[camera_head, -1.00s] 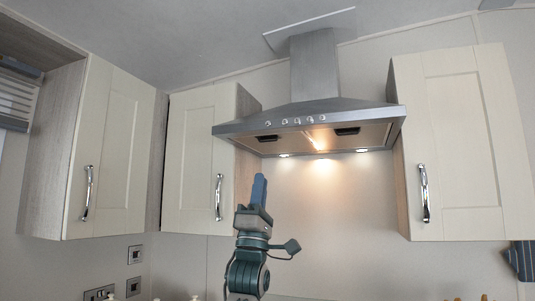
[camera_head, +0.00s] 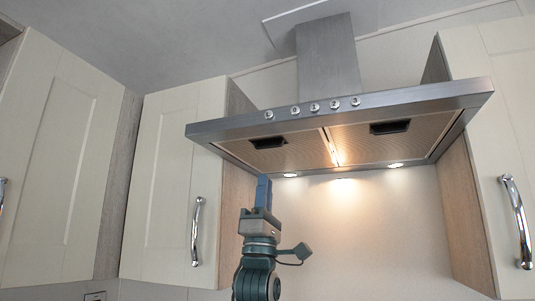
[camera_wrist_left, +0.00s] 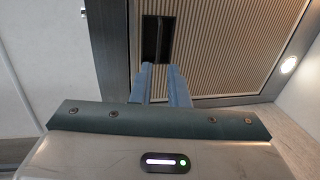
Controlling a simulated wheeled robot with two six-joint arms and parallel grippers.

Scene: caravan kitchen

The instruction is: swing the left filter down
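The left filter (camera_head: 285,154) is a ribbed metal panel in the underside of the range hood, lying flush in its frame. Its dark recessed handle (camera_head: 268,143) is near the panel's front left. My right gripper is not in view.
The right filter (camera_head: 385,145) with its own handle sits beside the left one. The hood's steel front edge (camera_head: 345,106) carries several knobs. Cabinets with chrome handles flank it on the left (camera_head: 175,190) and right (camera_head: 506,150). The wall below the hood is clear.

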